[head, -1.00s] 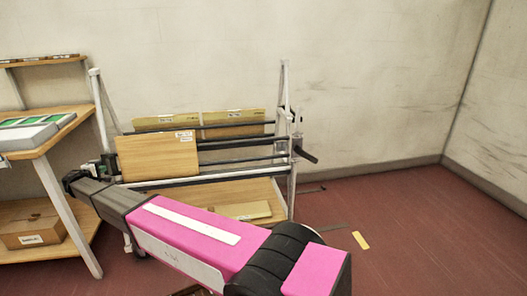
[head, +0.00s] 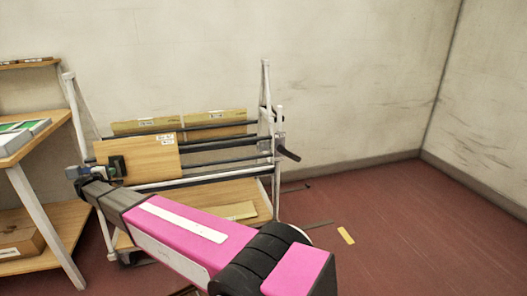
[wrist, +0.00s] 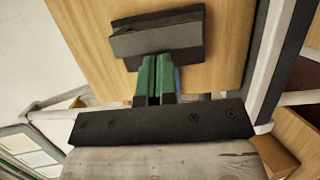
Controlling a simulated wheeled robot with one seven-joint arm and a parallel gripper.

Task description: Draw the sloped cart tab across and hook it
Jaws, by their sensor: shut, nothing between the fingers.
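A dark grey tab (wrist: 157,38) with a sloped face sits on the wooden panel (wrist: 215,35) in the wrist view. In the head view the tab (head: 117,166) is near the left edge of the panel (head: 150,158), on the left part of the rail cart (head: 223,184). My gripper (wrist: 155,62) has its green fingers together and empty. Their tips meet or overlap the tab's lower edge in the wrist view; I cannot tell whether they touch it. In the head view my gripper (head: 92,172) is left of the tab. No hook can be made out clearly.
The cart's right post (head: 266,110) carries a dark handle (head: 289,154). Cardboard boxes (head: 150,124) stand behind the panel. A wooden shelf table (head: 40,132) is close on the left. The red floor (head: 400,230) at right is open, with a yellow strip (head: 346,236).

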